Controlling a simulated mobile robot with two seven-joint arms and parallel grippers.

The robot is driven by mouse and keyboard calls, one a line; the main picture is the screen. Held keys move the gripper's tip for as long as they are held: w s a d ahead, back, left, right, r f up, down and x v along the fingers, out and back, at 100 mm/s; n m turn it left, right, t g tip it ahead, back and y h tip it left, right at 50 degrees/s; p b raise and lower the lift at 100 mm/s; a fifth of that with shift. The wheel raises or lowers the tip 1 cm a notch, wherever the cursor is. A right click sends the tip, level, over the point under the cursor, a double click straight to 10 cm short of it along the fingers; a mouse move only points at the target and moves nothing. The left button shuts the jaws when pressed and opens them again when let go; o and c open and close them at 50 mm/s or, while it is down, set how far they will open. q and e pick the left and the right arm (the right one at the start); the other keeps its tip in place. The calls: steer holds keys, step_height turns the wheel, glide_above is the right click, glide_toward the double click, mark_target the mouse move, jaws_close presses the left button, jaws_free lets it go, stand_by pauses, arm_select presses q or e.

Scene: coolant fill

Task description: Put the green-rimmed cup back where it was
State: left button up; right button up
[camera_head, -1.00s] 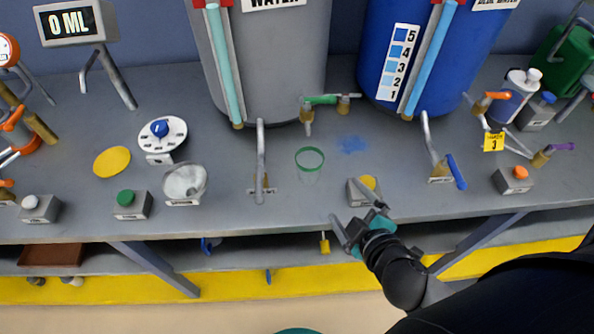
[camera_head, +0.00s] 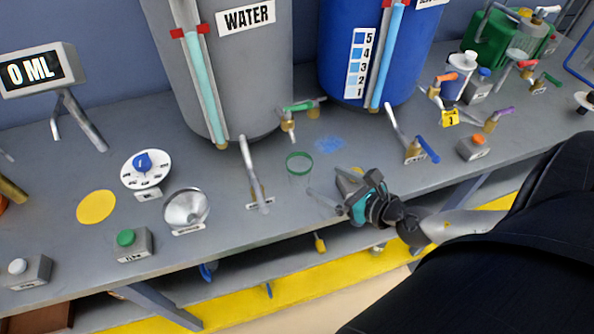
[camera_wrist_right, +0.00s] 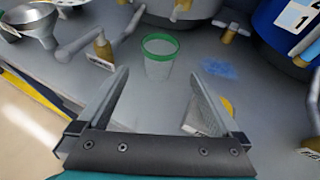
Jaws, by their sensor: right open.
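The green-rimmed cup (camera_head: 299,163) is clear with a green rim and stands upright on the grey bench, in front of the grey water tank's tap. In the right wrist view the cup (camera_wrist_right: 159,57) stands upright beyond my fingertips, roughly between their lines. My right gripper (camera_head: 335,193) is open and empty, a little in front and to the right of the cup, apart from it. Its two fingers also show in the right wrist view (camera_wrist_right: 158,85). My left gripper is not in view.
A lever valve (camera_head: 253,175) stands just left of the cup. A yellow-topped block is partly hidden behind my right gripper. A blue patch (camera_head: 329,144) lies right of the cup. A funnel (camera_head: 186,208) and yellow disc (camera_head: 96,207) are farther left. The grey tank (camera_head: 225,75) stands behind.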

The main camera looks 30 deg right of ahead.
mark_target(308, 172)
steer(key=x, duration=0.9)
steer(key=shift+r, duration=0.1)
steer(key=shift+b+x, duration=0.4)
steer(key=shift+x, duration=2.2)
steer(key=shift+a+r, duration=0.1)
steer(key=shift+r, duration=0.05)
steer(key=shift+r, duration=0.1)
steer(key=c, duration=1.4)
